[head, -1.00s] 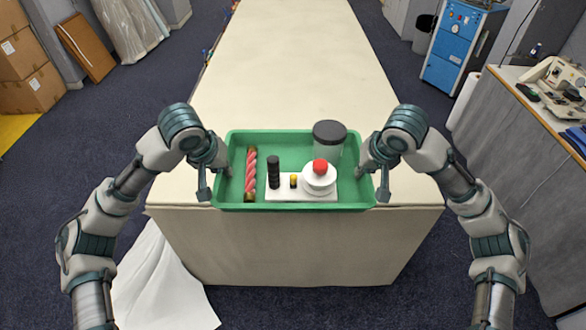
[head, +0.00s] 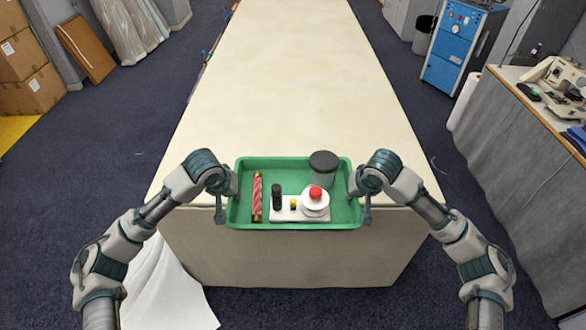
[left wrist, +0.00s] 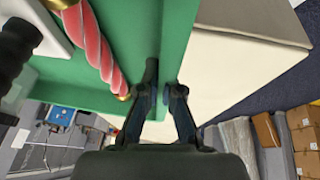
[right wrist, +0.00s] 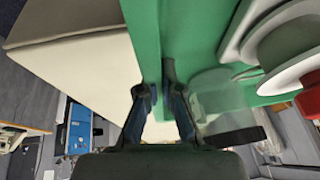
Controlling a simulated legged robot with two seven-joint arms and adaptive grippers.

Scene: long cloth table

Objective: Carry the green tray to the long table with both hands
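The green tray (head: 293,228) is at the near end of the long table (head: 290,90), level and close to its front edge. I cannot tell whether its underside touches the cloth. It carries a red twisted stick (head: 257,197), a black cylinder (head: 277,197), a white base with a red knob (head: 315,194) and a clear jar with a dark lid (head: 323,161). My left gripper (head: 231,184) is closed around the tray's left wall, one finger on each side (left wrist: 163,80). My right gripper (head: 357,184) grips the right wall likewise (right wrist: 155,85).
The table top beyond the tray is bare. A white cloth (head: 165,285) hangs to the floor at the table's left. A blue cabinet (head: 460,50) and a side bench (head: 530,170) stand to the right. Cardboard boxes (head: 30,75) stand far left.

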